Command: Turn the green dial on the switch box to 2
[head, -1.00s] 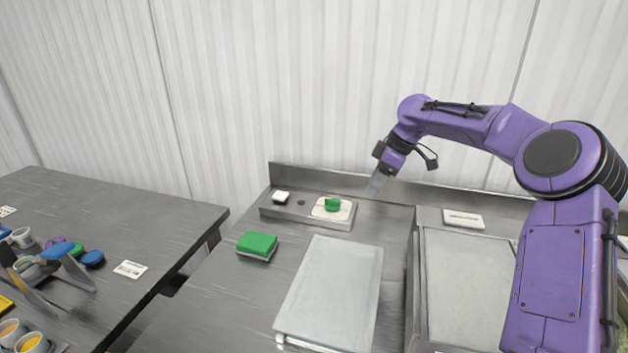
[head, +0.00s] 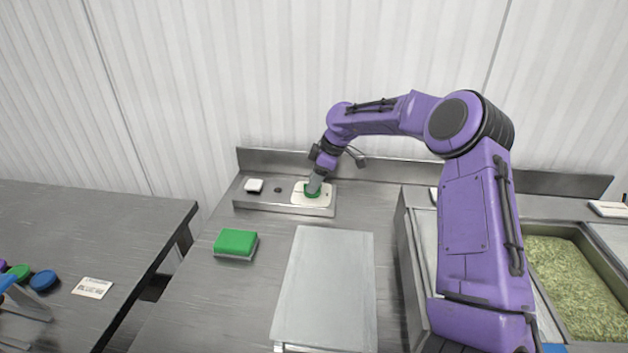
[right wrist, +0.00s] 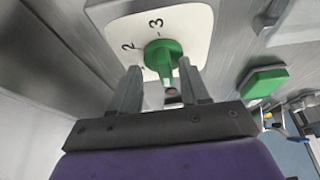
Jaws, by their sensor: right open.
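The switch box (head: 246,205) is a low metal box against the back ledge of the counter. Its green dial (head: 312,191) sits on a white plate (head: 299,195) at the box's right end. My right gripper (head: 315,184) is down at the dial and partly covers it. In the right wrist view the open fingers (right wrist: 159,68) stand one on each side of the green dial (right wrist: 161,52); I cannot tell whether they touch it. The plate (right wrist: 190,25) shows the figures 2 and 3. Which figure the dial points to is unclear. My left gripper is not in view.
A white-topped switch (head: 254,185) stands on the box's left end. A green sponge-like block (head: 236,243) and a pale flat board (head: 325,285) lie in front. A pan of green grains (head: 575,285) is at the right, beyond my arm.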

